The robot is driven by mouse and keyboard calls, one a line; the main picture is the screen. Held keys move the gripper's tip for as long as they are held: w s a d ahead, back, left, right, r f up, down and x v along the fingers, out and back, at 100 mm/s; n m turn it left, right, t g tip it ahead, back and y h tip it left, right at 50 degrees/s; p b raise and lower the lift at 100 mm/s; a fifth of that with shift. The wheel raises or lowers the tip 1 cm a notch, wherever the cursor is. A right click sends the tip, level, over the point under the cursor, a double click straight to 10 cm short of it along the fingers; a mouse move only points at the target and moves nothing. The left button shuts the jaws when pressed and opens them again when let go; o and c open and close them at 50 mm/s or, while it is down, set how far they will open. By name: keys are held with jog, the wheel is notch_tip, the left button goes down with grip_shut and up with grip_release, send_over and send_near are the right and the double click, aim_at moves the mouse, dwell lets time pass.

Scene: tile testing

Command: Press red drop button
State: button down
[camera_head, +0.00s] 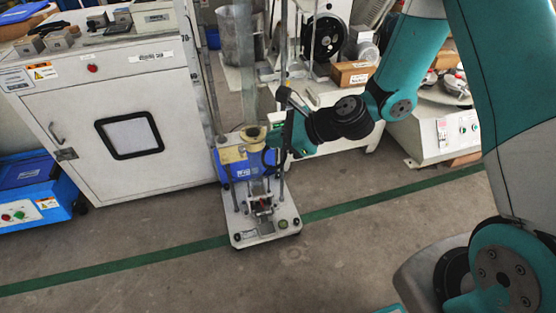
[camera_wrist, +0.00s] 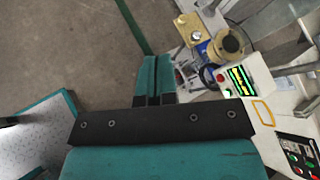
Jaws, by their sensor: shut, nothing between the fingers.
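The drop tester (camera_head: 262,218) stands on the floor in the middle of the head view, with a pale base plate, upright posts and a blue part. In the wrist view, its white control box (camera_wrist: 250,88) has a lit green display and a small red button (camera_wrist: 220,78) near its left edge. I cannot tell for sure whether this is the drop button. My gripper (camera_wrist: 155,62) is shut and empty, just left of the control box and apart from the red button in the picture. In the head view, my wrist is beside the tester's posts and its fingertips are hard to make out.
A white cabinet (camera_head: 165,95) stands left of the tester, with a blue machine (camera_head: 35,190) beside it. Another panel with red and green buttons (camera_wrist: 300,155) is at the lower right of the wrist view. Floor in front of the tester is clear.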

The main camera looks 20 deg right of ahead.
jog(key=w+d+f+m+t+h+b, duration=0.1)
jog(key=d+f+m+b, duration=0.1)
jog(key=f+m, duration=0.3)
jog(key=w+d+f+m+t+h+b, duration=0.1)
jog(key=w+d+f+m+t+b, duration=0.1)
jog(key=f, duration=0.9)
jog(key=d+m+b, duration=0.1)
jog(key=m+b, duration=0.1)
jog(key=m, duration=0.1)
jog(key=shift+d+f, duration=0.35)
jog(key=w+p, duration=0.1)
jog(key=w, duration=0.7)
jog(key=shift+w, duration=0.4)
jog(key=shift+w, duration=0.1)
dwell(0.4)
jog(key=shift+w+p, duration=0.3)
jog(key=shift+p, duration=0.1)
